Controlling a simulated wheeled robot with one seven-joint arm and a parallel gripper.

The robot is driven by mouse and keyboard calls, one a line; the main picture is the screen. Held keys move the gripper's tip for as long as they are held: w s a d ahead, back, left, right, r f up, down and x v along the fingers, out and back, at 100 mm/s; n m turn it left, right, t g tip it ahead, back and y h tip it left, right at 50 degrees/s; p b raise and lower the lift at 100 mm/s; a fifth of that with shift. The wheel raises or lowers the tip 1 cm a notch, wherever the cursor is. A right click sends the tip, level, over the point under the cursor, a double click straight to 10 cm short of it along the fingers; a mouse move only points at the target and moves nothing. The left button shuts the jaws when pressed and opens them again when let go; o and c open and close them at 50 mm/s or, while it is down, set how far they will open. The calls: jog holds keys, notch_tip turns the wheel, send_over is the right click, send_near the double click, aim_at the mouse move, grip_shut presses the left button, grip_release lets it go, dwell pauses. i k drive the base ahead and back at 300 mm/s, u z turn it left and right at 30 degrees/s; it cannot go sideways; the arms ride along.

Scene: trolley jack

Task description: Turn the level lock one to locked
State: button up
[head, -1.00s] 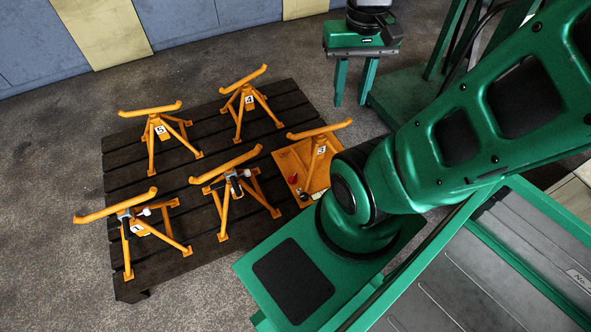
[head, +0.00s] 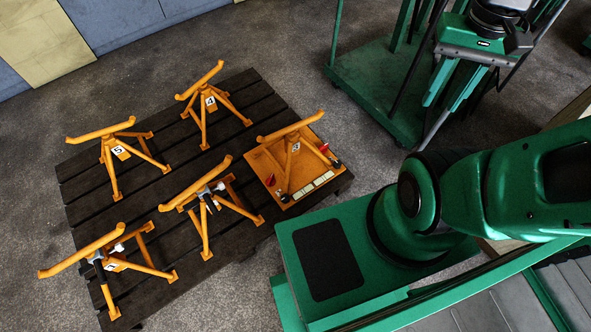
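Several orange stands with numbered labels are in the head view. The front-left stand (head: 140,261) has a partly hidden label that looks like a 1. A dark and grey fitting (head: 97,257) and a white knob (head: 118,248) sit under its sloped top bar. I cannot tell which part is the level lock or how it is set. My gripper (head: 450,110) is at the upper right, pointing down, with its two green fingers apart and nothing visible between them. It is far to the right of this stand.
The stands are on a dark slatted pallet (head: 80,195). One stands on an orange board (head: 262,165) with red-tipped parts. A similar stand (head: 212,195) is beside the front-left one. A green trolley (head: 375,95) is behind my gripper. Concrete floor is clear left of the pallet.

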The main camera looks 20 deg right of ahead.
aim_at(271, 182)
jog(key=z, duration=0.25)
jog(key=k, duration=1.2)
jog(key=u, duration=0.95)
jog(key=i, duration=1.5)
